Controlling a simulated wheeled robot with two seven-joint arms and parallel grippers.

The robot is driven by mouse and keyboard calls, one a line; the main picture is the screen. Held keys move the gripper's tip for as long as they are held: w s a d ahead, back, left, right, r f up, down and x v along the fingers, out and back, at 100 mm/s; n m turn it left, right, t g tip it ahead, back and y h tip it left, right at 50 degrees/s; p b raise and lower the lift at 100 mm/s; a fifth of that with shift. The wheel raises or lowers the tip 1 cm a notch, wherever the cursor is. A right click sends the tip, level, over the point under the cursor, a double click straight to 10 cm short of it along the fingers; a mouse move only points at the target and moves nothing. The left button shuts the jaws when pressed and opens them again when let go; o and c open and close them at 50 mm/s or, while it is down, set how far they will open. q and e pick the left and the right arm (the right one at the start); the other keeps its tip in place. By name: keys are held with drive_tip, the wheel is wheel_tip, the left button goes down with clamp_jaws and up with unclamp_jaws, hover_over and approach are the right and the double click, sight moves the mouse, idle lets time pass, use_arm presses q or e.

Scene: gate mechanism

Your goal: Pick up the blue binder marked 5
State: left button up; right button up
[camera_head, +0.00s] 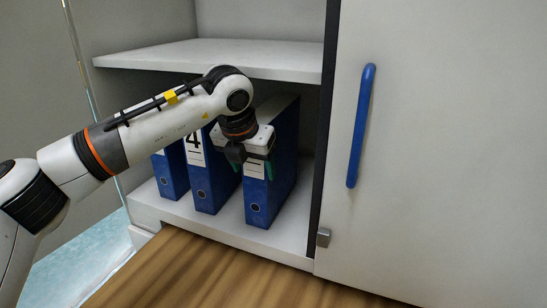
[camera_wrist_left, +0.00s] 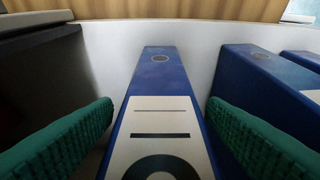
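Blue binders stand upright on the lower cabinet shelf. The rightmost binder (camera_head: 259,208) has a white label whose number is hidden behind my gripper in the head view. The left wrist view shows this binder's spine (camera_wrist_left: 162,75), with only the curved edge of a numeral in sight, so I cannot read it in full. My left gripper (camera_head: 254,167) is at the upper front of this spine. Its green fingers (camera_wrist_left: 161,108) are open, one on each side of the spine, with gaps visible. My right gripper is not in view.
The binder marked 4 (camera_head: 203,188) stands just left, with another binder (camera_head: 170,174) beyond it. An upper shelf (camera_head: 215,58) lies above. A dark panel edge and a white door with a blue handle (camera_head: 361,125) are at the right. A wooden surface (camera_head: 200,275) lies in front.

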use_arm(q)
drive_tip(key=c, duration=1.2)
drive_tip(key=shift+w+r, duration=0.1)
drive_tip(key=shift+r, duration=0.05)
